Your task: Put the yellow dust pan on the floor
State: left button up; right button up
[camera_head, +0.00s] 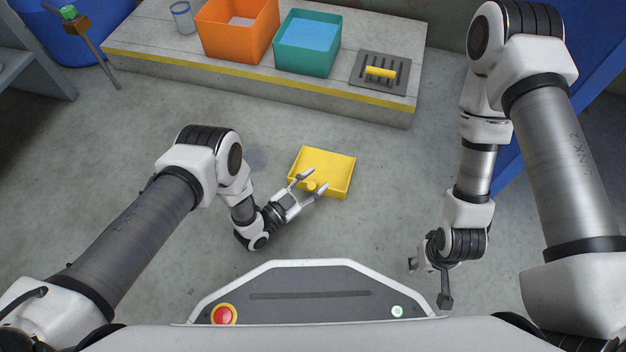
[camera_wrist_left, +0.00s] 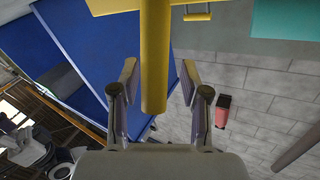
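The yellow dust pan (camera_head: 324,166) is a shallow tray in the middle of the head view, in front of the concrete step. Its short handle (camera_head: 312,186) points toward my left gripper (camera_head: 308,184). My left gripper is open, with one finger on each side of the handle. In the left wrist view the handle (camera_wrist_left: 154,60) runs between the parted fingers (camera_wrist_left: 160,90), with a gap on both sides. I cannot tell whether the pan touches the grey floor (camera_head: 250,285). My right gripper (camera_head: 428,280) hangs at the lower right, away from the pan; its fingers are unclear.
On the concrete step (camera_head: 160,50) stand an orange bin (camera_head: 238,28), a teal bin (camera_head: 306,42), a glass jar (camera_head: 183,17) and a dark grate with a yellow handle (camera_head: 381,72). A blue barrel (camera_head: 75,38) stands at the upper left. Floor around the pan is clear.

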pick_arm(q)
jog(key=shift+a+f, duration=0.1)
jog(key=shift+f, duration=0.25)
jog(key=shift+w+r+p, duration=0.1)
jog(key=shift+r+p, duration=0.25)
jog(key=shift+s+a+r+p, duration=0.15)
jog(key=shift+s+p, duration=0.05)
jog(key=shift+p, duration=0.25)
jog(key=s+a+n+g+y+p, duration=0.2)
jog(key=s+a+n+y, duration=0.15)
jog(key=a, duration=0.55)
jog(key=s+a+n+g+y+p, duration=0.25)
jog(key=s+a+y, duration=0.2)
jog(key=a, duration=0.35)
jog(key=s+a+r+n+g+y, duration=0.3)
jog(key=s+a+r, duration=0.1)
jog(key=s, duration=0.4)
jog(key=s+a+r+n+g+y, duration=0.2)
jog(key=s+a+r+n+g, duration=0.2)
jog(key=s, duration=0.4)
jog(key=shift+s+a+r+y, duration=0.25)
jog(key=shift+a+y, duration=0.15)
jog(key=shift+a, duration=0.25)
